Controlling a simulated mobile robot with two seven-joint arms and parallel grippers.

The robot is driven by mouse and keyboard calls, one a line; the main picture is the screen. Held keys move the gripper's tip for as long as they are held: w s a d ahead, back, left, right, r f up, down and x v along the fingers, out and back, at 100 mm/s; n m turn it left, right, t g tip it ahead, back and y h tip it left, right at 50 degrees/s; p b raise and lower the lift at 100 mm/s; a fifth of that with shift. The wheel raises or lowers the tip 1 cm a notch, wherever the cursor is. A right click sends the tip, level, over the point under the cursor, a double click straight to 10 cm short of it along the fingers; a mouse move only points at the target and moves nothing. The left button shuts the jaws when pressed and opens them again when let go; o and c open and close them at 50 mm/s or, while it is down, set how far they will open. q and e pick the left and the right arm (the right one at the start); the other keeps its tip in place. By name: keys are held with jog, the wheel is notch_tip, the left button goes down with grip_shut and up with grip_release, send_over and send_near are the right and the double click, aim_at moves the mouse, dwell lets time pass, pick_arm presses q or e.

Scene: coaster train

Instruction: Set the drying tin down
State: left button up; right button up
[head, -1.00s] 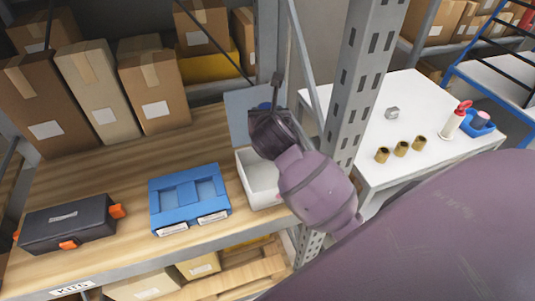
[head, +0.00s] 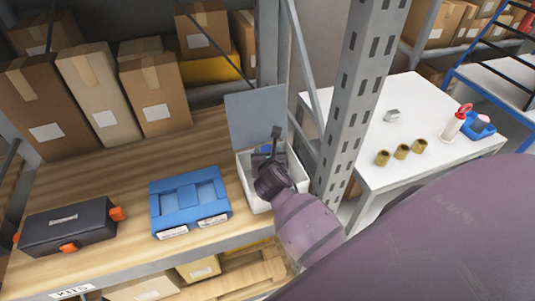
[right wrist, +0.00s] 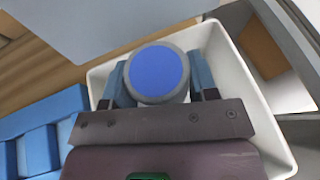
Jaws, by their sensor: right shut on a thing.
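The drying tin, round and grey with a blue top (right wrist: 158,73), is between the two fingers of my right gripper (right wrist: 160,85) in the right wrist view. In the head view my right gripper (head: 267,156) reaches down into the white open box (head: 245,172), and a bit of the tin's blue shows beside it. The right gripper is shut on the tin. The box's white wall (right wrist: 228,62) surrounds the tin in the right wrist view. The tin's underside is hidden, so I cannot tell if it touches the box floor. My left gripper is not in view.
The box's grey lid (head: 256,118) stands up behind it. A blue case (head: 188,200) and a dark toolbox (head: 68,228) sit left on the wooden shelf (head: 130,185). A perforated metal post (head: 360,100) rises close on the right. Beyond it is a white table (head: 432,100).

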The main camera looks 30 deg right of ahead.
jog(key=shift+f, duration=0.6)
jog(key=o, duration=1)
jog(key=shift+r, duration=0.25)
jog(key=v, duration=1.2)
jog(key=shift+r, duration=0.4)
